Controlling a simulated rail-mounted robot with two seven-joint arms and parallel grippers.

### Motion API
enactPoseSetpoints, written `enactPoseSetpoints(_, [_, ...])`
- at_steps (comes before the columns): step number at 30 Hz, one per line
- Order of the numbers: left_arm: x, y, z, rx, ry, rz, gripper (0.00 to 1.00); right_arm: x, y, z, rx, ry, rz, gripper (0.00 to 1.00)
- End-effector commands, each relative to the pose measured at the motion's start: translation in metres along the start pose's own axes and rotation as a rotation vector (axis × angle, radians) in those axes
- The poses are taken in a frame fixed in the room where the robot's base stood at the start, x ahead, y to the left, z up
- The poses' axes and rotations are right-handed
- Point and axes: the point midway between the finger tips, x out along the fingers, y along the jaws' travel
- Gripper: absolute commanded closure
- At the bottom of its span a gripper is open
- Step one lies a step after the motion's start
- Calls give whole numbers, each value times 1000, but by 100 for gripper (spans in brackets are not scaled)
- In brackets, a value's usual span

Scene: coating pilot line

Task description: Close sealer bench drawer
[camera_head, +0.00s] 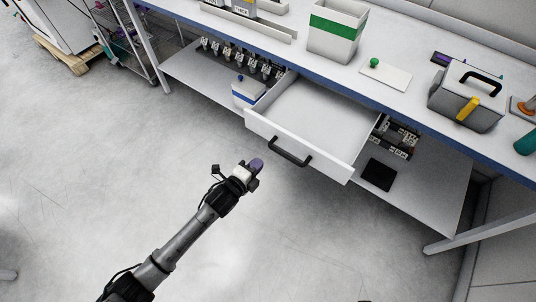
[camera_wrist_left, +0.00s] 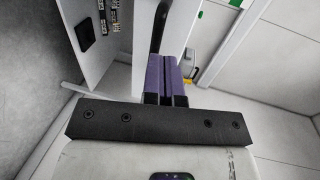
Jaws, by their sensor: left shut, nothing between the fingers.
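The sealer bench drawer (camera_head: 315,118) is pulled out from under the bench top, and its inside looks empty. Its white front panel (camera_head: 331,166) carries a black bar handle (camera_head: 290,152). My left gripper (camera_head: 256,165) is shut and empty, a little to the left of the handle and apart from it in the head view. In the left wrist view its purple fingers (camera_wrist_left: 166,76) are together, with the dark handle (camera_wrist_left: 159,26) beyond their tips; whether they touch it there I cannot tell. My right gripper is not in view.
The bench top (camera_head: 413,105) holds a green-banded white bin (camera_head: 337,32), a grey box with a black handle (camera_head: 465,100) and a white plate with a green knob (camera_head: 386,75). A lower shelf (camera_head: 429,187) holds a black pad (camera_head: 379,174). The floor before the drawer is clear.

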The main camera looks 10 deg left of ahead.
Motion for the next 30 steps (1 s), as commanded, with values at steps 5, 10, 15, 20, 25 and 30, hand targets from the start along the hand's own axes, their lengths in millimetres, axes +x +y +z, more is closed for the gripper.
enactPoseSetpoints(5, [32, 1, 0, -1, -1, 0, 100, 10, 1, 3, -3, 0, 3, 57])
enactPoseSetpoints(10, [52, 1, 0, 0, 0, 0, 100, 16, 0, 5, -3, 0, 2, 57])
enactPoseSetpoints(15, [63, 0, 0, -1, 1, -1, 100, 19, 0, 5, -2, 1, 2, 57])
enactPoseSetpoints(20, [67, 0, 0, 0, 0, 0, 100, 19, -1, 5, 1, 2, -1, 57])
enactPoseSetpoints(25, [67, 0, 0, 0, 0, 0, 100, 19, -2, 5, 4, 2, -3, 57])
enactPoseSetpoints(30, [67, 0, 0, -1, 0, 0, 100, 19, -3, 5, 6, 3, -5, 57])
